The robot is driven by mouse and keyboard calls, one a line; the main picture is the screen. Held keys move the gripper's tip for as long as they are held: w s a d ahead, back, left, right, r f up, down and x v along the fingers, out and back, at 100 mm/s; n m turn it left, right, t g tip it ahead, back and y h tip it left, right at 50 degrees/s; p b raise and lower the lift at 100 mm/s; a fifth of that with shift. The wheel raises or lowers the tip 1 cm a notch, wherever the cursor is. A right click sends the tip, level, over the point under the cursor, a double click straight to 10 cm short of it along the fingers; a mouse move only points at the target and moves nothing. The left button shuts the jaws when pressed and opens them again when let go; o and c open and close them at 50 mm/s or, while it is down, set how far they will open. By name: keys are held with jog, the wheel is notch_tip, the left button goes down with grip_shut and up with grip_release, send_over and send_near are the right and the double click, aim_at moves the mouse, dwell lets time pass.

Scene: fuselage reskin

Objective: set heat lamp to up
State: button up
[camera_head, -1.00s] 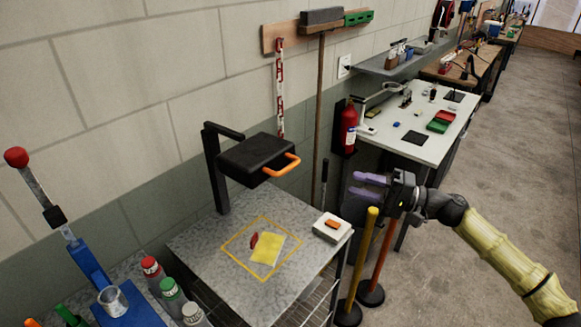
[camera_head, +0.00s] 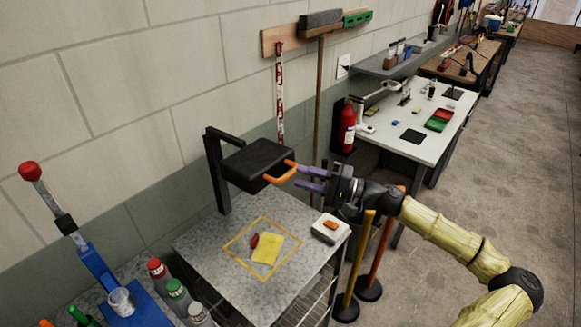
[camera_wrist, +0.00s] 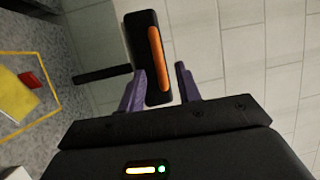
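The heat lamp is a black box-shaped head (camera_head: 254,164) on a black post (camera_head: 217,178) at the back of a grey bench. An orange handle (camera_head: 281,173) sticks out from its right side. In the wrist view, the lamp head (camera_wrist: 140,40) and its orange handle (camera_wrist: 155,58) lie ahead, between the lines of my fingers. My gripper (camera_head: 302,178) has purple fingers, set apart with the tips close to the handle. In the wrist view, the open fingers (camera_wrist: 160,85) stand either side of the handle's near end. I cannot tell whether they touch it.
Under the lamp, a yellow cloth (camera_head: 267,248) and a red piece (camera_head: 254,240) lie in a yellow square outline. A white box with an orange top (camera_head: 330,228) sits at the bench's right corner. Yellow and orange posts (camera_head: 362,255) stand beside the bench. Bottles (camera_head: 177,292) stand at left.

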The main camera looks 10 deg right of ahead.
aim_at(290, 171)
jog(key=p+x, duration=0.1)
jog(key=x, duration=0.3)
jog(key=shift+w+a, duration=0.15)
grip_shut()
